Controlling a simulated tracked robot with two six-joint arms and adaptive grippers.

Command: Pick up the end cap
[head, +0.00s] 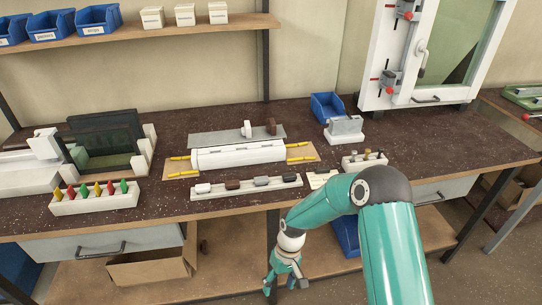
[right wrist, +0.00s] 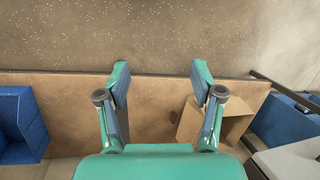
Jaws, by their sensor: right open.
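A white rack (head: 245,190) at the front edge of the bench holds several small cap-like pieces, among them a white one (head: 203,188) and a brown one (head: 233,185). A white piece (head: 247,129) and a brown piece (head: 271,127) stand on a grey strip behind the white profile (head: 238,154). I cannot tell which of these is the end cap. My right gripper (head: 286,283) hangs below the bench top, in front of the bench and apart from the rack. In the right wrist view my right gripper (right wrist: 160,78) is open, with nothing between its fingers. My left gripper is not in view.
A low wooden shelf (right wrist: 60,82) with a cardboard box (right wrist: 238,118) and blue bins lies under the bench. A grey block on a white base (head: 344,129) and a blue bin (head: 327,106) stand at the right.

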